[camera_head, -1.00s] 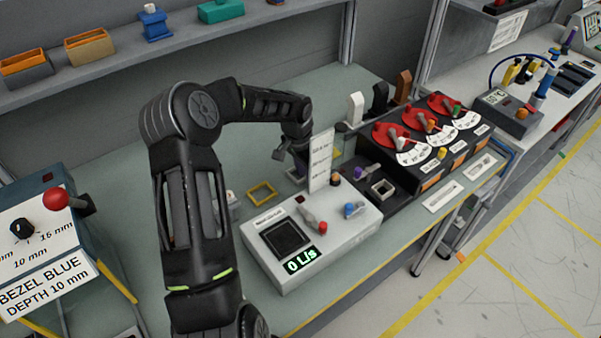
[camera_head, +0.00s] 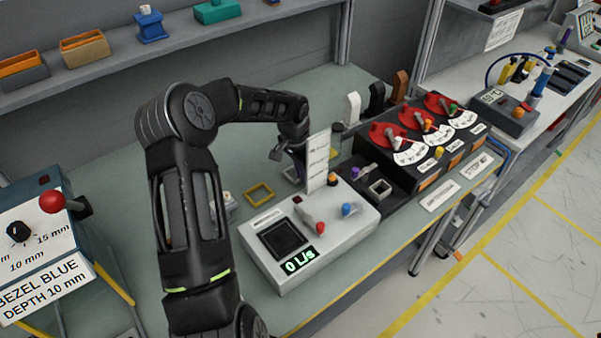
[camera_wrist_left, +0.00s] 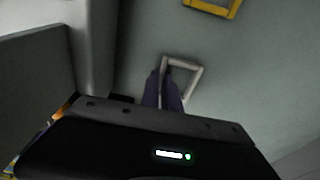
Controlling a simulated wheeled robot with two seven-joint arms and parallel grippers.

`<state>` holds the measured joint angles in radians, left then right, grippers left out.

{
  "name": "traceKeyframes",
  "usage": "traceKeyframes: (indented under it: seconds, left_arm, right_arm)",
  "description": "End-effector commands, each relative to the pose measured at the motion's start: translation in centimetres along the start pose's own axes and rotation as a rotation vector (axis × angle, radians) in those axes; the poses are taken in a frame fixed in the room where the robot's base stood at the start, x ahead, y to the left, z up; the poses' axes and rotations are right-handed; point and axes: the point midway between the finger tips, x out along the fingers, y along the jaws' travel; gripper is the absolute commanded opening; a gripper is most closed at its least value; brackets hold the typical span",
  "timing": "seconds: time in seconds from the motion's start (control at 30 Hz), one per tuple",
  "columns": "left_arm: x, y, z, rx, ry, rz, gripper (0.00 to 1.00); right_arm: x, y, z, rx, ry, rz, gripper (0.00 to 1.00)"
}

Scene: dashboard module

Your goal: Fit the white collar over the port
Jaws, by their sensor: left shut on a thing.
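The white collar (camera_wrist_left: 184,76), an open square frame, is in the left wrist view. My left gripper (camera_wrist_left: 165,92) is shut on its left side. In the head view my left gripper (camera_head: 292,155) is behind the upright white card, low over the bench, partly hidden. A pale bit of the collar (camera_head: 291,175) shows left of the card. My right gripper is not in view.
A yellow square frame (camera_head: 259,194) lies on the bench. The white card (camera_head: 318,160) rises from the grey control box (camera_head: 270,280), between my gripper and the port. Dark dial modules (camera_head: 430,165) stand to the right. Bare bench (camera_head: 130,190) lies behind my arm.

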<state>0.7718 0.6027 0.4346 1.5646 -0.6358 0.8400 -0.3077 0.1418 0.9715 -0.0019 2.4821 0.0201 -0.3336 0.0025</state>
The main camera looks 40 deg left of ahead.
Motion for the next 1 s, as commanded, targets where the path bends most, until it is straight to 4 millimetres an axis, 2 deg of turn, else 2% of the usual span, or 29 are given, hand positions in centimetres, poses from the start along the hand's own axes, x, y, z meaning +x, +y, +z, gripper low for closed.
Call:
traceKeyframes:
  seconds: [0.17,0.4,0.6,1.0]
  left_arm:
    - [-1.8,-0.1,-0.3,0.000,0.002,-0.003,0.00]
    - [-6.4,-0.1,-1.0,0.000,0.003,-0.004,0.00]
    - [-9.2,-0.1,-1.4,0.001,0.002,-0.003,0.00]
    - [-9.8,0.0,-1.5,0.000,0.000,0.000,0.00]
  right_arm:
    - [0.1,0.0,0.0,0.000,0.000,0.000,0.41]
    - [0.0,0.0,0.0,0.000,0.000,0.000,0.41]
    - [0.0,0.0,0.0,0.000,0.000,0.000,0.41]
    - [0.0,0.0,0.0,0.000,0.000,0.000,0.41]
